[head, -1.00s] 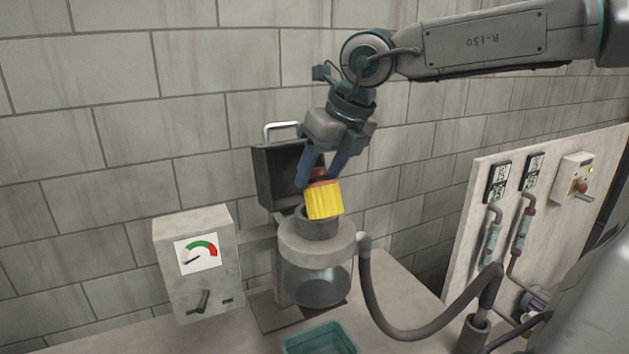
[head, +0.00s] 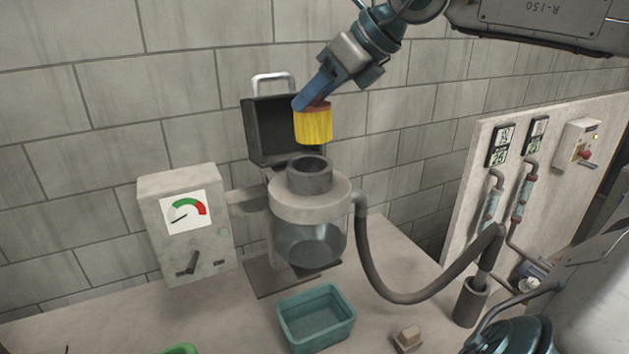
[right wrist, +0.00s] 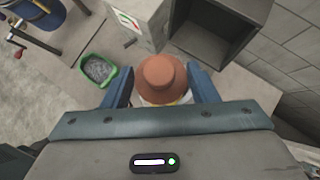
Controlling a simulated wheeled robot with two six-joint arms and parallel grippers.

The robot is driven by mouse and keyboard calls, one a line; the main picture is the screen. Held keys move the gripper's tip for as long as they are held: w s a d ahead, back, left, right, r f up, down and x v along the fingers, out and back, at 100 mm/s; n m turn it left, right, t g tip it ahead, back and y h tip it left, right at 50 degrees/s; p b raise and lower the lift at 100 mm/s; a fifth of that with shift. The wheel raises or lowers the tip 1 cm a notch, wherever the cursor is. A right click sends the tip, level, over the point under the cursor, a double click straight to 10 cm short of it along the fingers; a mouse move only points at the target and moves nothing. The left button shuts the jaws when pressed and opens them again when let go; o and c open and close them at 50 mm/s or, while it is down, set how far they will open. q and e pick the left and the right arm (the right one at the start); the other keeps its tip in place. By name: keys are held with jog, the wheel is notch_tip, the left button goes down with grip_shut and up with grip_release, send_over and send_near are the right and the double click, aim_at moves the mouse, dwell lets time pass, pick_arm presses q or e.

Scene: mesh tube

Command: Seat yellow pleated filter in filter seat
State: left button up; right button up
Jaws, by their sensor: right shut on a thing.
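The yellow pleated filter (head: 314,127) has a red-brown cap and hangs almost upright in the head view. My right gripper (head: 308,102) comes down from the upper right and is shut on the cap. In the right wrist view the round cap (right wrist: 162,78) sits between the two blue fingers. The filter seat (head: 310,180) is a dark grey open collar on top of a pale ring over a clear bowl. The filter is above the collar, with a small gap between them in the picture. My left gripper is not in view.
A dark open lid (head: 270,135) with a handle stands behind the seat. A gauge box (head: 186,225) is at the left. A teal bin (head: 316,338) sits in front, and a grey hose (head: 400,297) curves right. A green tray (right wrist: 91,84) shows in the right wrist view.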

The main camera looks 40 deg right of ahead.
aim_at(316, 123)
jog(key=shift+w+d+r+n+t+y, duration=0.15)
jog(key=shift+w+d+n+t+y, duration=0.15)
jog(key=shift+w+d, duration=0.4)
jog(key=shift+w+a+b, duration=0.1)
jog(key=shift+a+b, duration=0.05)
jog(key=shift+b, duration=0.15)
notch_tip(316, 123, down, 6)
jog(key=b, duration=0.5)
jog(key=shift+f+b, duration=0.4)
jog(key=shift+b, duration=0.1)
notch_tip(316, 123, down, 3)
jog(key=b, duration=0.2)
jog(key=shift+b, duration=0.4)
jog(key=shift+f, duration=0.1)
